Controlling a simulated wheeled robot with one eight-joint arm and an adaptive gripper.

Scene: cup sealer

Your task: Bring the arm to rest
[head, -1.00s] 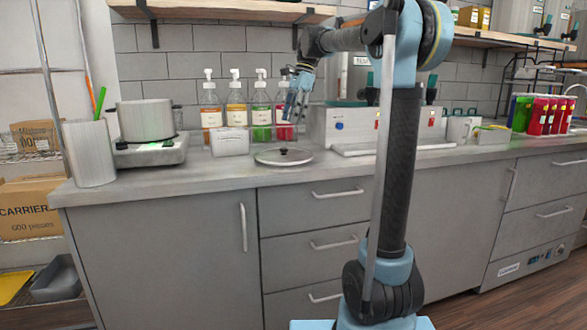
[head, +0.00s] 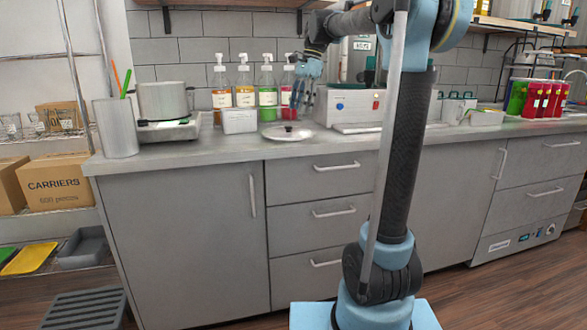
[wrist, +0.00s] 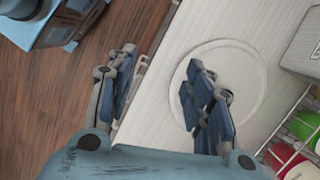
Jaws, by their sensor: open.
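My gripper (head: 301,97) hangs over the back part of the counter, fingers down, near the red-filled bottle and to the right of the others. In the wrist view my gripper (wrist: 160,88) has its two fingers spread wide apart with nothing between them. Below the fingers there the counter edge and the wooden floor show. A pale round disc (wrist: 248,68) on the counter lies partly behind the right finger. My arm is raised and bent over the counter.
The counter (head: 230,153) carries a pot (head: 162,100) on a burner, a grey cylinder (head: 115,128), pump bottles (head: 245,92), a white box (head: 239,121), a lid (head: 287,133) and a machine (head: 345,107). A shelf (head: 230,3) hangs above. Wooden floor shows in front.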

